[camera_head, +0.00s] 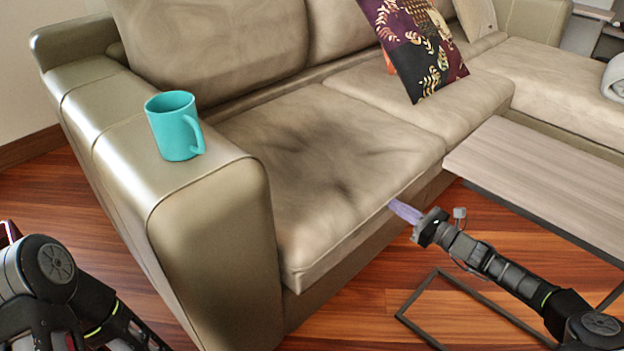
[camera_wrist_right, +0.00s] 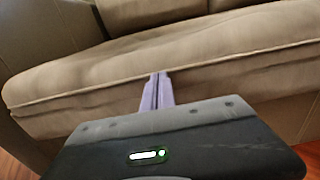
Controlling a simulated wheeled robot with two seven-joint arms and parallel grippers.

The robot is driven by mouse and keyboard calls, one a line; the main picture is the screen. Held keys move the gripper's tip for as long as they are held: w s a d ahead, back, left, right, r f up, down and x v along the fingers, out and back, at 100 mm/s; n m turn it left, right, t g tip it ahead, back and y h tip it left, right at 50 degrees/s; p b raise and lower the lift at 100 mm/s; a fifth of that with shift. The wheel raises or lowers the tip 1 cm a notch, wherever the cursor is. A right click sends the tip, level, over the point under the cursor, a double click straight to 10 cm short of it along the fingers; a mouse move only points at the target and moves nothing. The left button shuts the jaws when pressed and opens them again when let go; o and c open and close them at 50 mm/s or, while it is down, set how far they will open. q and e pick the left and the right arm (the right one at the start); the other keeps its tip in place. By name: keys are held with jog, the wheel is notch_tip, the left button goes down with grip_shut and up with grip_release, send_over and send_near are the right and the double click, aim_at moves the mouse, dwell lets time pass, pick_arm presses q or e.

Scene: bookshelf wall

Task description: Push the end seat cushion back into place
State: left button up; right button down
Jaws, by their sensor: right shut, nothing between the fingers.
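The end seat cushion (camera_head: 320,165) is a beige leather cushion beside the near armrest, with dark smudges on its top. Its front edge sticks out past the sofa base below it. In the right wrist view the cushion's front face (camera_wrist_right: 70,100) spans the picture. My right gripper (camera_head: 392,204) is shut and empty, its purple fingers at the cushion's front edge near the right corner. In the right wrist view the fingertips (camera_wrist_right: 158,76) overlap the cushion's front edge; I cannot tell if they touch. My left arm shows at the lower left, but its gripper is out of view.
A teal mug (camera_head: 174,126) stands on the near armrest (camera_head: 130,150). A patterned pillow (camera_head: 412,45) leans on the backrest farther right. A wooden-topped table (camera_head: 550,180) with a dark metal frame stands close to my right arm. The wooden floor (camera_head: 60,215) shows left of the sofa.

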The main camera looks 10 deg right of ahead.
jog(key=p+v, duration=0.3)
jog(key=v, duration=0.3)
dwell(0.6)
